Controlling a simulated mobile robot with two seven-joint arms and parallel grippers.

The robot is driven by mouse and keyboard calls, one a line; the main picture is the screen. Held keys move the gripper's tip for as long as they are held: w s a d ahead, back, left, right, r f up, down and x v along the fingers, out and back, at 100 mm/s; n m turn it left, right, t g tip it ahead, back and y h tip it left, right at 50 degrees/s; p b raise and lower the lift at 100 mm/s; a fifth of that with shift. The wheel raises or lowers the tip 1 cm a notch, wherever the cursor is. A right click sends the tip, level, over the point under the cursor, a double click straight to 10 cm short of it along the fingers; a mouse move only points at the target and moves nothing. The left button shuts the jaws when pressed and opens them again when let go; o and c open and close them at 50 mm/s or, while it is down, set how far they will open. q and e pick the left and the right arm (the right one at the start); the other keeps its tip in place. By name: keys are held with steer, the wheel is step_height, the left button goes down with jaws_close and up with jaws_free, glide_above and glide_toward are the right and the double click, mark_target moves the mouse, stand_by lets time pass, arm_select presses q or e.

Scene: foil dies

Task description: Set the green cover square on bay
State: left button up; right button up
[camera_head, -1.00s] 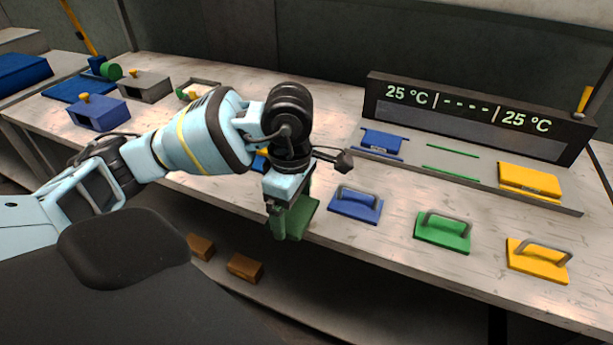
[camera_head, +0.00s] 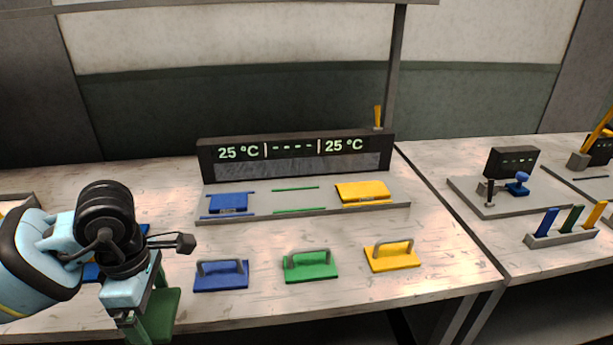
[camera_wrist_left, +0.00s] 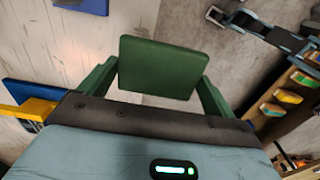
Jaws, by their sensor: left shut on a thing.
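My left gripper (camera_head: 150,312) is shut on a dark green square plate (camera_head: 165,318), held low at the front left of the bench. In the left wrist view the plate (camera_wrist_left: 160,68) spans the gap between the green fingers (camera_wrist_left: 160,88). A brighter green plate with a grey handle (camera_head: 310,268) rests on the bench; I cannot tell which one is the cover. The green bay (camera_head: 296,200), marked by two green lines, is bare between the blue and yellow ones.
A blue plate (camera_head: 228,202) and a yellow plate (camera_head: 362,191) lie on the grey strip below the display (camera_head: 290,155). Blue (camera_head: 221,281) and yellow (camera_head: 392,260) handled plates flank the green one. A second bench with fixtures (camera_head: 520,195) stands right.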

arm_select(q)
steer(key=m, duration=0.1)
steer(key=d+m, duration=0.1)
steer(key=shift+s+d+f+m, duration=0.15)
steer(key=shift+s+f+m, duration=0.1)
steer(key=shift+m, duration=0.15)
steer(key=s+d+f+m, duration=0.2)
steer(key=s+d+m, duration=0.2)
steer(key=m, duration=1.3)
steer(key=shift+d+m, duration=0.4)
steer(key=shift+d, duration=0.55)
